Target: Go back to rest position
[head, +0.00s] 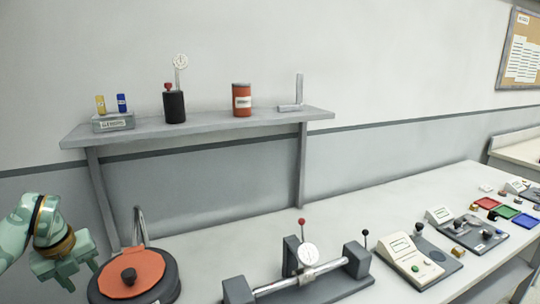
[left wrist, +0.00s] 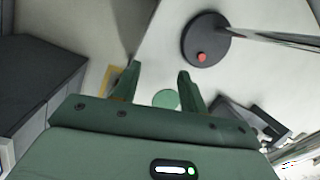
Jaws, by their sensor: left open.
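My left gripper (head: 80,277) is at the lower left of the head view, left of the orange-topped round device (head: 130,272) at the bench's near left. In the left wrist view its two fingers (left wrist: 160,78) stand apart with a clear gap. A pale green round patch (left wrist: 165,98) shows between the finger bases; I cannot tell what it is. No object is visibly clamped. My right gripper is not in view.
A grey shelf (head: 215,128) holds small items above the bench (head: 205,246). A shaft fixture with a dial (head: 307,254) stands front middle, instruments (head: 418,258) to its right. In the left wrist view, a dark disc with a red knob (left wrist: 205,40) lies beyond the fingers.

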